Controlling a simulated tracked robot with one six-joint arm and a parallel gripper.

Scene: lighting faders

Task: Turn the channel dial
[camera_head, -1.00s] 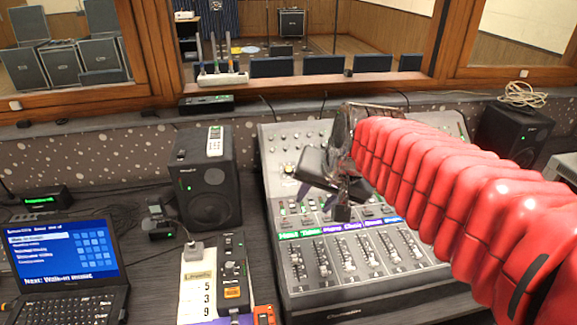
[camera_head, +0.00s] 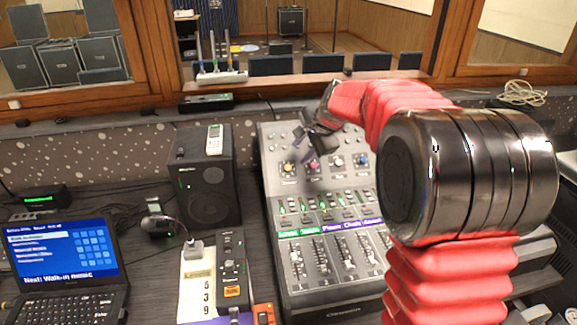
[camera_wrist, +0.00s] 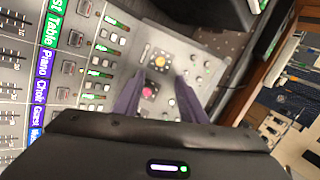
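The mixing desk (camera_head: 330,300) stands on the worktop, with a row of coloured dials across its upper panel. A yellow dial (camera_head: 288,168) and a pink dial (camera_head: 312,164) are at the left of that row, with a white dial (camera_head: 337,161) and a blue dial (camera_head: 361,159) to their right. My gripper (camera_head: 299,143) is over the upper panel, near the yellow and pink dials. In the wrist view, its two dark fingers (camera_wrist: 158,82) are apart with nothing held. The pink dial (camera_wrist: 148,92) and yellow dial (camera_wrist: 160,62) show between and just beyond them. Contact cannot be told.
Faders (camera_head: 320,262) with labelled strips fill the desk's lower part. A black speaker (camera_head: 207,190), a laptop (camera_head: 62,255) and a small black controller (camera_head: 232,265) stand to the left. The window ledge (camera_head: 300,82) runs behind. My arm hides the desk's right side.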

